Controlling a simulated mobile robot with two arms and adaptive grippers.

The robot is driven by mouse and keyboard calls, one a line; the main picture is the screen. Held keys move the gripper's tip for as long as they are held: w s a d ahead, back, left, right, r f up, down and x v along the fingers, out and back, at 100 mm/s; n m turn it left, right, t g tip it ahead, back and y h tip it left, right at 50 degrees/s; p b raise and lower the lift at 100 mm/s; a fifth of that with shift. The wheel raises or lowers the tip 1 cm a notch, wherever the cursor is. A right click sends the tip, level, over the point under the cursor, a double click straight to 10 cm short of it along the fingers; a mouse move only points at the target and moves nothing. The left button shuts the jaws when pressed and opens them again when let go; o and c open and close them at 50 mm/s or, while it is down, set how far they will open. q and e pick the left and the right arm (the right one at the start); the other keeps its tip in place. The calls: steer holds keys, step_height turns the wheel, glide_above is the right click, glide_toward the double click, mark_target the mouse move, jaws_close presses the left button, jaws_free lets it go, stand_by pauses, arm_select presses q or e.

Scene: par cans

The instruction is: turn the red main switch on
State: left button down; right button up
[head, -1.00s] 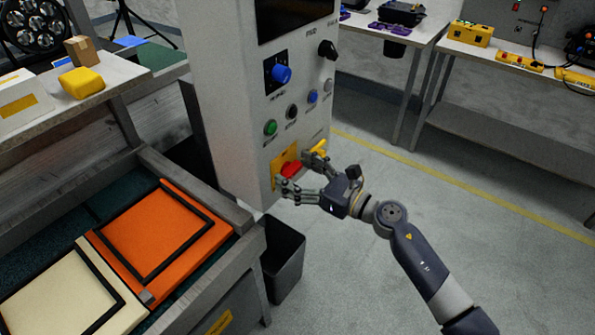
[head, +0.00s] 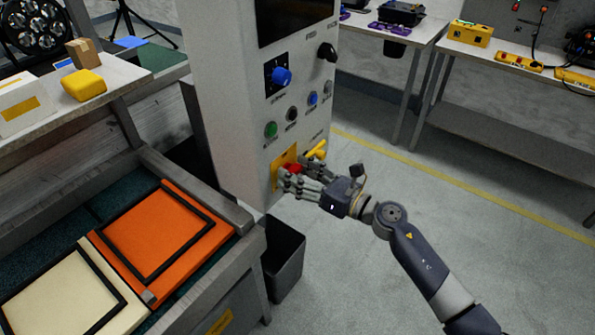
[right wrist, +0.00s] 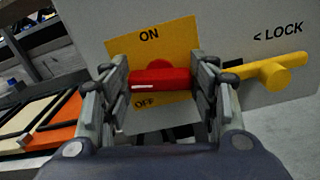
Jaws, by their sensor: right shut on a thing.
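The red main switch (right wrist: 160,79) sits on a yellow plate (right wrist: 180,35) marked ON at the top and OFF at the bottom. In the right wrist view its red handle lies level, with a finger at each end. My right gripper (right wrist: 161,85) is shut on this handle. In the head view the switch (head: 292,168) shows low on the grey cabinet (head: 222,100), partly hidden by my right gripper (head: 293,181). My left gripper is not in view.
A yellow lever (right wrist: 272,72) beside the word LOCK sticks out close to the right of the switch. A blue knob (head: 281,76) and several buttons are above. A dark bin (head: 284,262) stands below. The floor at right is clear.

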steer(key=m+p, duration=0.1)
steer(key=m, duration=0.3)
steer(key=shift+w+d+m+p, duration=0.1)
steer(key=shift+m+p, duration=0.2)
steer(key=shift+p, duration=0.1)
steer(key=m+p, duration=0.1)
steer(key=m, duration=0.2)
steer(key=shift+m, duration=0.3)
steer(key=m+p, duration=0.2)
steer(key=m, duration=0.2)
steer(key=shift+f, duration=0.1)
steer(key=shift+f+m+p, duration=0.1)
steer(key=shift+m+p, duration=0.55)
steer(key=shift+m, duration=0.95)
steer(key=o, duration=1.1)
steer(key=shift+c, duration=0.2)
steer(key=v, duration=1.2)
